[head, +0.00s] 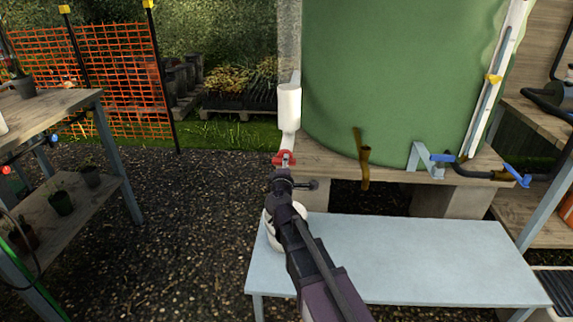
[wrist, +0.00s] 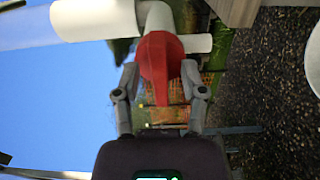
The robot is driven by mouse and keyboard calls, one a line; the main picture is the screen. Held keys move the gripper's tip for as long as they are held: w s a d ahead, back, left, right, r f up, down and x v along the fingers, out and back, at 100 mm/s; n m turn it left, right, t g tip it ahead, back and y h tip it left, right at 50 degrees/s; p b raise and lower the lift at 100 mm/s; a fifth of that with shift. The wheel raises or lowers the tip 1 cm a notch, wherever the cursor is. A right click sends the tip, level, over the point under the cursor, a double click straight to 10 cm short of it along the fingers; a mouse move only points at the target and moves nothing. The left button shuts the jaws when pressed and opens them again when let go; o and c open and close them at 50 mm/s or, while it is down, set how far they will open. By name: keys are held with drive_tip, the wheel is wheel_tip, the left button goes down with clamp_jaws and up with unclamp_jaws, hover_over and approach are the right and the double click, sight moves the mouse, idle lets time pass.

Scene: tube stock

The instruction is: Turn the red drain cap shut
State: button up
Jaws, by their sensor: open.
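The red drain cap (head: 284,157) sits at the lower end of the white downpipe (head: 289,103), left of the green tank. In the wrist view the red cap (wrist: 161,58) is near the top middle, with a fin pointing towards my gripper. My gripper (wrist: 160,72) is open, one finger on each side of the cap and its fin. Whether the fingers touch the cap I cannot tell. In the head view my gripper (head: 285,172) is right at the cap, and my arm hides part of the area below it.
A large green tank (head: 400,80) stands on a wooden platform on blocks. A grey-blue table (head: 420,260) is below, with a white bucket (head: 271,236) partly behind my arm. Gravel at left is clear.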

drive_tip(key=s, duration=1.1)
drive_tip(key=shift+s+a, duration=0.15)
drive_tip(key=s+d+f+m+g+h, duration=0.1)
drive_tip(key=d+f+m+g+h, duration=0.3)
drive_tip(key=d, duration=0.5)
drive_tip(key=d+f+m+g+h, duration=0.2)
drive_tip(key=d+f+m+g, duration=0.25)
drive_tip(key=d+m, duration=0.35)
drive_tip(key=s+d+f+m+g+y, duration=0.3)
drive_tip(key=s+f+g, duration=0.2)
drive_tip(key=s, duration=0.1)
drive_tip(key=s+d+f+m+g+y, duration=0.2)
drive_tip(key=s+d+f+g+y, duration=0.15)
drive_tip(key=s+f+g, duration=0.2)
wheel_tip(320, 180, up, 34)
drive_tip(key=t+p, duration=0.1)
drive_tip(key=p, duration=3.3)
drive_tip(key=shift+s+a+r, duration=0.25)
drive_tip(key=shift+s+a, duration=0.05)
drive_tip(key=shift+s, duration=0.15)
